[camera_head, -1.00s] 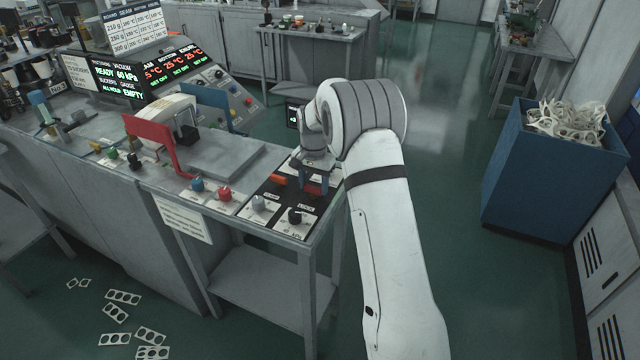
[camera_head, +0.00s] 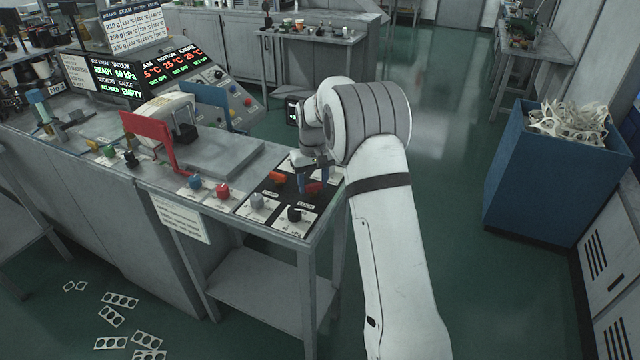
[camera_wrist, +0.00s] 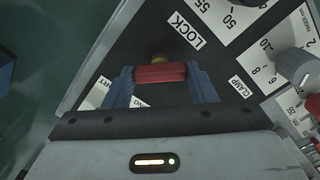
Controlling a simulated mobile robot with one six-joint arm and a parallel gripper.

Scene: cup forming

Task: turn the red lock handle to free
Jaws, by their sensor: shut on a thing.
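The red lock handle (camera_wrist: 160,73) shows in the wrist view between the two blue fingers of my gripper (camera_wrist: 163,80). The fingers are shut on it from both sides. A small brass-coloured pivot shows just behind the handle, near the white LOCK label (camera_wrist: 187,30). In the head view my gripper (camera_head: 311,186) points down at the black panel (camera_head: 282,214) at the table's right end, and a bit of red handle (camera_head: 315,187) shows at the fingers. The lettering beside the fingers is partly covered, so the handle's exact setting cannot be read.
Grey (camera_head: 258,201) and black (camera_head: 294,214) knobs stand at the panel's front. A raised red plate (camera_head: 150,135) stands further left. A blue bin (camera_head: 550,175) is across the floor.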

